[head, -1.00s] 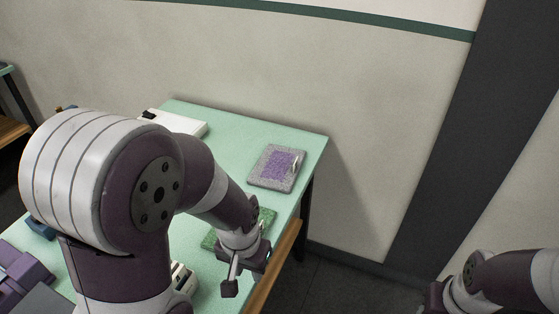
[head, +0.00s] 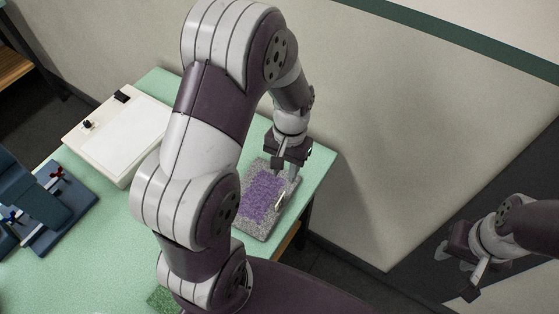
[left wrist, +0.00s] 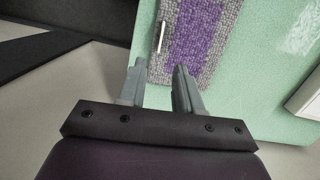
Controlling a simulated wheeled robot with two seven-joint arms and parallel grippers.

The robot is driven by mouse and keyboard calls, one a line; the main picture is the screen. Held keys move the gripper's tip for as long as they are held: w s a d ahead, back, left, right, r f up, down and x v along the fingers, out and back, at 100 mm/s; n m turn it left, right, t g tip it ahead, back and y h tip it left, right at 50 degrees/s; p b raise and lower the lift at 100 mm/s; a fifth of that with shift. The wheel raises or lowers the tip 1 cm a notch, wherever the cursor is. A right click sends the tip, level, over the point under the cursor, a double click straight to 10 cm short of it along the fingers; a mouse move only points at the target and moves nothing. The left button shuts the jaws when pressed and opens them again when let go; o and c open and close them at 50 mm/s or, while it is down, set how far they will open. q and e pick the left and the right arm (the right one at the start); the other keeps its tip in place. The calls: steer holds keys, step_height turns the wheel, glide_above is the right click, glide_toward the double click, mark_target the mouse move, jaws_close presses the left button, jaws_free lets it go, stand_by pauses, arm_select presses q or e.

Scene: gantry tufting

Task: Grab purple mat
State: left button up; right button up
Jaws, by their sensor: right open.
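The purple mat (head: 262,195) lies flat on the green table, grey-bordered with a purple middle and a small metal handle (head: 280,200) along its right edge. In the left wrist view the mat (left wrist: 205,40) is beyond the fingertips, and its handle (left wrist: 160,37) shows in front of the gap between them. My left gripper (head: 286,174) is over the far end of the mat, open and empty, its fingers apart (left wrist: 160,68). I cannot tell its exact height above the mat. My right gripper (head: 459,272) is open and empty at the right, away from the table. My left arm hides part of the table.
A white panel box (head: 120,135) stands on the table at the back left. A blue device (head: 55,205) stands at the left. A green mat (head: 162,299) is partly hidden behind my left arm. The wall stands close behind the table's far edge.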

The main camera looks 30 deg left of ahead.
arm_select(q)
steer(key=p, duration=0.1)
glide_above(280, 200)
step_height(280, 200, down, 4)
steer(key=f+p, duration=0.1)
steer(key=f, duration=0.6)
steer(key=shift+w+p, duration=0.2)
steer(key=shift+p, duration=0.15)
steer(key=shift+s+f, duration=0.2)
steer(key=shift+f, duration=0.15)
steer(key=shift+w, duration=0.1)
jaws_close()
arm_select(e)
steer(key=r, duration=0.1)
steer(key=s+r, duration=0.1)
steer(key=r, duration=0.1)
steer(key=shift+s, duration=0.15)
